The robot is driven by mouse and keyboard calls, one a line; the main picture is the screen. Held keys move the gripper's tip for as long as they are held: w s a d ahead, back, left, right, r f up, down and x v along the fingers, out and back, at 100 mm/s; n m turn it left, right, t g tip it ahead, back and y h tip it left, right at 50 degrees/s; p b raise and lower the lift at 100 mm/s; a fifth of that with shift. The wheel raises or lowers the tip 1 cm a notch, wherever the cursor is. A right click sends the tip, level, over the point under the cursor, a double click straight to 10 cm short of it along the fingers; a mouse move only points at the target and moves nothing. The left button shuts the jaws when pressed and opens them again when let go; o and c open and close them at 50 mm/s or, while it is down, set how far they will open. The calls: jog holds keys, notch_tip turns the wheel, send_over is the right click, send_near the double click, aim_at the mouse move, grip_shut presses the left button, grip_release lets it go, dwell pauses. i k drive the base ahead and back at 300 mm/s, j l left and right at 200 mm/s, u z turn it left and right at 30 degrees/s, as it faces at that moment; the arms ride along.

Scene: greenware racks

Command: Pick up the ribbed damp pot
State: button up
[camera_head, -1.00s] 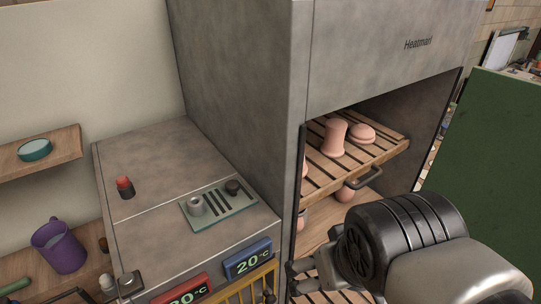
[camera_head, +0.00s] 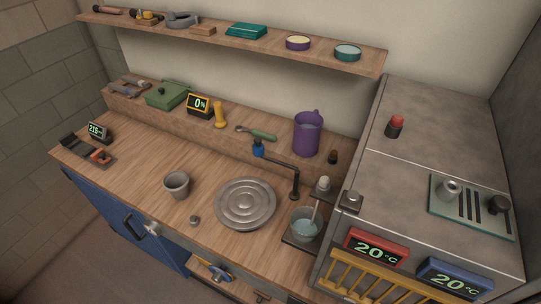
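No other pot of this kind stands on the bench. My gripper and arm are not in this view.
A ringed grey wheel disc (camera_head: 245,204) lies right of the pot, with a small metal knob (camera_head: 194,220) nearby. A glass of water (camera_head: 305,224) and a purple jug (camera_head: 307,133) stand further right. The bench (camera_head: 135,165) around the pot is mostly clear.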

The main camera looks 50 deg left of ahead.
aim_at(177, 183)
jog(key=u, duration=2.65)
jog(key=i+j+z, duration=0.15)
jog(key=z, duration=0.55)
jog(key=i+j+z, duration=0.1)
jog(key=j, duration=0.25)
jog(key=i+j+z, duration=0.1)
jog(key=j, duration=0.25)
jog(key=i+j+z, duration=0.1)
jog(key=i+j, duration=0.15)
jog(key=j, duration=0.15)
jog(key=i+j+z, duration=0.1)
jog(key=j, duration=0.25)
jog(key=i+j+z, duration=0.1)
jog(key=j, duration=0.3)
jog(key=i+j+z, duration=0.1)
jog(key=j, duration=0.3)
